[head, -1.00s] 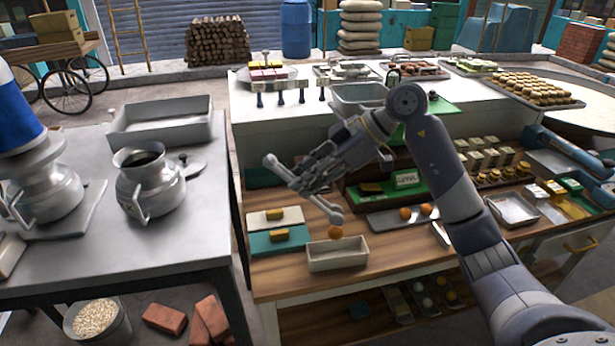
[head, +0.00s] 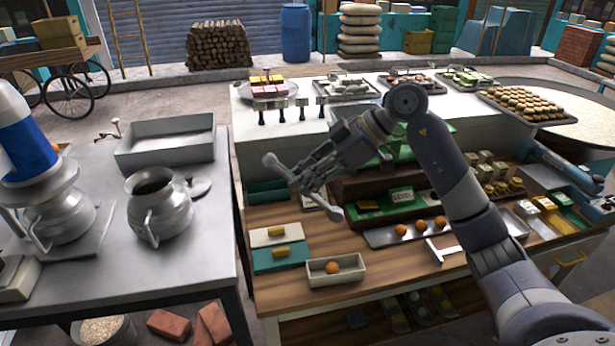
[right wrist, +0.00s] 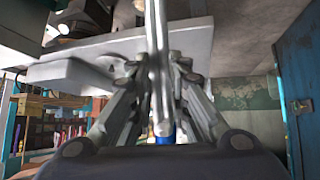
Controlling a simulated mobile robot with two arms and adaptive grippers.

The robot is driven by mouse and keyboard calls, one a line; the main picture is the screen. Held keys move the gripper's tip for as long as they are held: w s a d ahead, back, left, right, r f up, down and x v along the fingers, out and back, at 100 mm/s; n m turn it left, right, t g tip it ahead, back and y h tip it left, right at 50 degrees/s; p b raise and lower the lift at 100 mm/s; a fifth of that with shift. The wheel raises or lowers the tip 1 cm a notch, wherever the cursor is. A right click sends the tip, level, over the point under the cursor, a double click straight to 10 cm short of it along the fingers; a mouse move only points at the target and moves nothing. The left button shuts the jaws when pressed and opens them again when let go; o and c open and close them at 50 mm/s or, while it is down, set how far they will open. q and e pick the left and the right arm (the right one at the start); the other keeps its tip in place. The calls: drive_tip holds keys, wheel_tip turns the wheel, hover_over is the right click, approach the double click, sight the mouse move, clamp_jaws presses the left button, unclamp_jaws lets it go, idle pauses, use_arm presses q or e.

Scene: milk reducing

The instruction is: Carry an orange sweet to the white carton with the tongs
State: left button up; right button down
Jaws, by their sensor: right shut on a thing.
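The white carton (head: 337,281) stands open near the front edge of the wooden counter. One orange sweet (head: 332,267) lies inside it. Several more orange sweets (head: 401,230) sit on a metal tray (head: 375,241) behind it to the right. My right gripper (head: 306,178) is shut on the metal tongs (head: 328,208), above and behind the carton. The tongs' lower end holds no sweet that I can see. In the right wrist view the tongs (right wrist: 157,70) run between the fingers. My left gripper is not in view.
Green boxes (head: 402,195) stand behind the tray. The metal table (head: 100,265) at left holds pots.

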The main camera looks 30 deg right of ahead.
wheel_tip(320, 180, up, 5)
drive_tip(key=p, duration=0.4)
drive_tip(key=shift+r, duration=0.1)
drive_tip(key=c, duration=1.8)
unclamp_jaws()
